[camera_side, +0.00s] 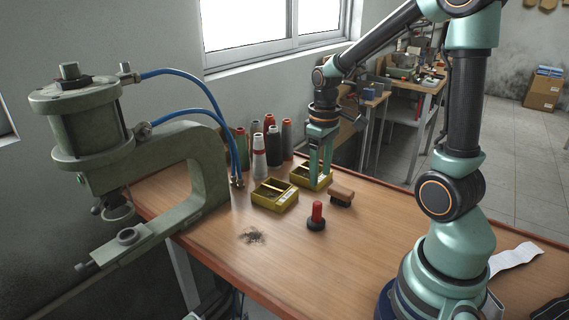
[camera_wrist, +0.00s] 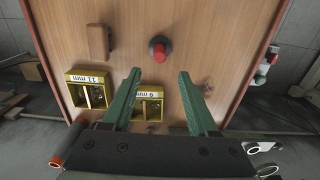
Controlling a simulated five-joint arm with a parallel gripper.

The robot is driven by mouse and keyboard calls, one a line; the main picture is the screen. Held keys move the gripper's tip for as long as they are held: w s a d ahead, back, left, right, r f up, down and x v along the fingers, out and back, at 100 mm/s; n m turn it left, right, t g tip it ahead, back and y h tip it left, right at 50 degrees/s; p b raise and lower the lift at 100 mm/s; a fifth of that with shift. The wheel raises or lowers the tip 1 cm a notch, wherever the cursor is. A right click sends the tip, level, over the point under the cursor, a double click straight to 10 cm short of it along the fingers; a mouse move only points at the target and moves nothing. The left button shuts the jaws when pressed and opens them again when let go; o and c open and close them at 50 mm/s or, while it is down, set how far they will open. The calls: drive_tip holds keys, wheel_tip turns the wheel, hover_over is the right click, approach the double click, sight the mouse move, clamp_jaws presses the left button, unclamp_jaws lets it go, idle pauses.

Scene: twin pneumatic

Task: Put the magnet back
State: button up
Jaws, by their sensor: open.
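The magnet (camera_side: 316,216), with a red handle and black round base, stands upright on the wooden bench. It also shows in the wrist view (camera_wrist: 159,48), ahead of my fingertips and between their lines. My gripper (camera_side: 320,182) points down with green fingers apart and nothing between them. In the side view it overlaps the far yellow tray (camera_side: 299,179) and is behind the magnet. In the wrist view my gripper (camera_wrist: 160,73) is open. The yellow tray marked 9 mm (camera_wrist: 150,96) shows between its fingers; the tray marked 11 mm (camera_wrist: 88,78) is to the left.
A brush (camera_side: 341,195) lies right of the magnet. A dark pile of filings (camera_side: 252,236) lies left of it. The near yellow tray (camera_side: 275,207) sits before several thread spools (camera_side: 259,160). A green press (camera_side: 190,150) with blue hoses stands at left. The front bench is clear.

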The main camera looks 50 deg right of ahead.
drive_tip(key=s+a+r+t, duration=0.2)
drive_tip(key=a+r+t, duration=0.3)
drive_tip(key=a+r, duration=0.5)
drive_tip(key=a, duration=0.2)
drive_tip(key=shift+s+a+r+t, duration=0.25)
drive_tip(key=shift+a+r+t, duration=0.05)
drive_tip(key=shift+a, duration=0.1)
